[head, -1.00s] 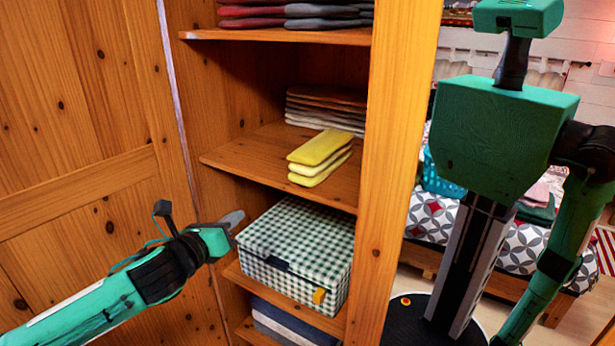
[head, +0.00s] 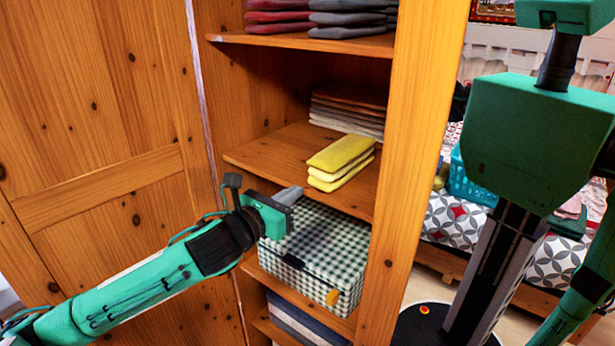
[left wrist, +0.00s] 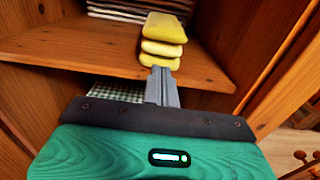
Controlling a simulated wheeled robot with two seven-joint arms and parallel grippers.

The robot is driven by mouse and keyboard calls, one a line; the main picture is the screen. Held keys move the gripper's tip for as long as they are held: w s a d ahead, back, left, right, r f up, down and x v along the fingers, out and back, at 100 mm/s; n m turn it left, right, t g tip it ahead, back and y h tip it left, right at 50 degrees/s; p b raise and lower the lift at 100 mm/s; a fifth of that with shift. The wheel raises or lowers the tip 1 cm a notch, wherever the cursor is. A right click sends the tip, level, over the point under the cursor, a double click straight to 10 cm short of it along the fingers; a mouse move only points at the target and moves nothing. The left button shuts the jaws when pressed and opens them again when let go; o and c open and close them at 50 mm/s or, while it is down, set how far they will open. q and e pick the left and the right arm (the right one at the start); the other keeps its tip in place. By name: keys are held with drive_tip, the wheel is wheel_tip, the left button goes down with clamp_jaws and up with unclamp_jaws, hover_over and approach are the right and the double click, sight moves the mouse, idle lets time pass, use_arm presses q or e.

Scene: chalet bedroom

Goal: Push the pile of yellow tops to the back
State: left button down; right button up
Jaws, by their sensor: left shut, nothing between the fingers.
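The pile of yellow tops (head: 340,162) is a neat stack of folded, pale-edged pieces near the front edge of the middle shelf (head: 270,155). It also shows in the left wrist view (left wrist: 163,42), straight ahead of my fingers. My left gripper (head: 290,194) is shut and empty, in front of the cupboard and to the left of the pile in the head view. In the left wrist view its fingertips (left wrist: 162,76) overlap the shelf's front edge, just under the pile. I cannot tell whether they touch it. My right gripper is not in view.
A stack of brown and pale folded clothes (head: 350,108) lies behind the yellow pile on the same shelf. A green checked box (head: 325,245) stands on the shelf below. Red and grey folded clothes (head: 345,18) lie above. A wooden side post (head: 415,150) borders the shelf's right.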

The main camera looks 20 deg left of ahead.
sight(316, 177)
use_arm(q)
drive_tip(key=p+x, duration=0.1)
drive_tip(key=x, duration=0.3)
drive_tip(key=shift+r, duration=0.15)
drive_tip(key=shift+p+x, duration=0.55)
drive_tip(key=shift+x, duration=0.3)
drive_tip(key=shift+w+d, duration=0.1)
drive_tip(key=shift+w, duration=0.2)
drive_tip(key=p+x, duration=0.1)
drive_tip(key=x, duration=0.4)
drive_tip(key=shift+p, duration=0.4)
